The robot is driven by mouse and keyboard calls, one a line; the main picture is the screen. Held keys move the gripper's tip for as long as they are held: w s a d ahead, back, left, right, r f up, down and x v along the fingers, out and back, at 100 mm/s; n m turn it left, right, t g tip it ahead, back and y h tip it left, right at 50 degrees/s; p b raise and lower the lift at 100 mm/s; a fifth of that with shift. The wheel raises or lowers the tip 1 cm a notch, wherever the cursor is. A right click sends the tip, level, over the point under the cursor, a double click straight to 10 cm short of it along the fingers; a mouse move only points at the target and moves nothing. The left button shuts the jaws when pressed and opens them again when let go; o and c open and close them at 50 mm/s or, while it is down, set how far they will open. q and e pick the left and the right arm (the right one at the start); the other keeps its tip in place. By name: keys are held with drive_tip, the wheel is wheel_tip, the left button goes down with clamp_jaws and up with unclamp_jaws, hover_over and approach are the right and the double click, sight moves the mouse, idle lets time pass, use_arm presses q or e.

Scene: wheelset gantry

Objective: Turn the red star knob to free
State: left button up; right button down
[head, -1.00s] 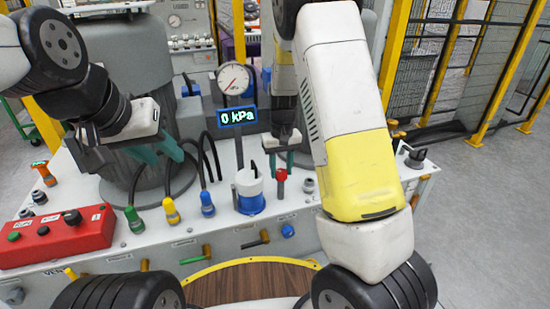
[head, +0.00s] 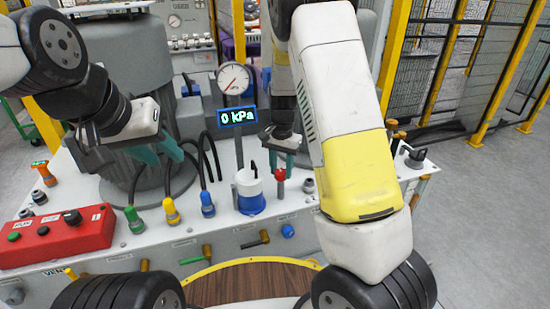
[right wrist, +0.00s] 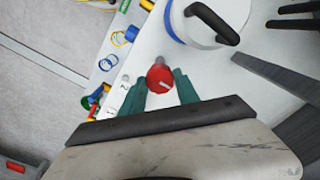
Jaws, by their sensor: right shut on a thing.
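The red star knob (head: 281,175) stands on the white bench, right of the blue-and-white cylinder. In the right wrist view its round red top (right wrist: 160,78) shows a pale line mark and sits between the teal fingers. My right gripper (head: 282,160) is over the knob from above, its fingers (right wrist: 160,92) shut on it. My left gripper (head: 158,155) hangs at the left above the bench, with its teal fingers apart and nothing between them. Any lettering by the knob is too small to read.
The blue-and-white cylinder (head: 249,192) stands close beside the knob. A gauge (head: 233,79) and a display reading 0 kPa (head: 237,116) rise behind. Green, yellow and blue hose fittings (head: 171,212) and a red control box (head: 62,236) are to the left.

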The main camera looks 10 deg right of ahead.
sight(281, 172)
idle(0.3)
drive_tip(key=c, duration=0.9)
unclamp_jaws()
drive_tip(key=shift+r, duration=3.95)
drive_tip(key=shift+r, duration=0.1)
drive_tip(key=s+d+r+n+t+y, duration=0.1)
drive_tip(key=s+r+n+t, duration=0.2)
drive_tip(key=s+r, duration=0.5)
drive_tip(key=s+d+r+n+t+y, duration=0.1)
drive_tip(key=s+r, duration=0.7)
drive_tip(key=s, duration=0.8)
drive_tip(key=d+n+t, duration=0.1)
drive_tip(key=n+t, duration=0.1)
drive_tip(key=n, duration=0.1)
drive_tip(key=shift+r, duration=0.2)
